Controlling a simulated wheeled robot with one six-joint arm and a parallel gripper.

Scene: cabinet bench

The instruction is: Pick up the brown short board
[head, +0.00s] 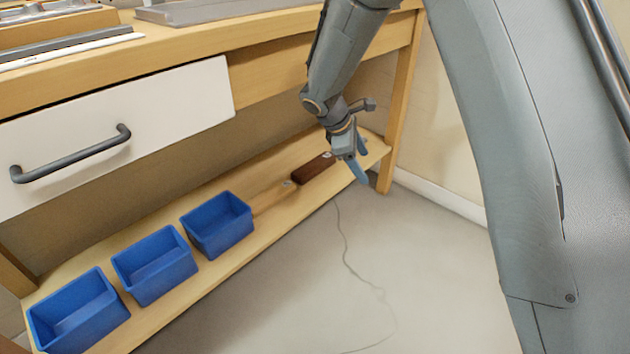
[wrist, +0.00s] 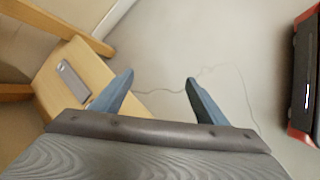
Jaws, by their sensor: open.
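The brown short board (head: 313,168) is a dark brown block lying on the low wooden shelf in the head view, near the shelf's right end. My gripper (head: 360,170) is in front of and to the right of it, with blue fingers pointing down, apart from the board as far as I can tell. The gripper also shows in the wrist view (wrist: 160,78), its two fingers spread with only floor between them. I cannot make out the brown board in the wrist view.
The low shelf (head: 235,256) carries several blue bins (head: 217,224) at the left and a pale board (head: 268,197) beside the brown one. A grey flat piece (wrist: 72,80) lies on the shelf in the wrist view. A bench leg (head: 402,90) stands at right. Open floor lies in front.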

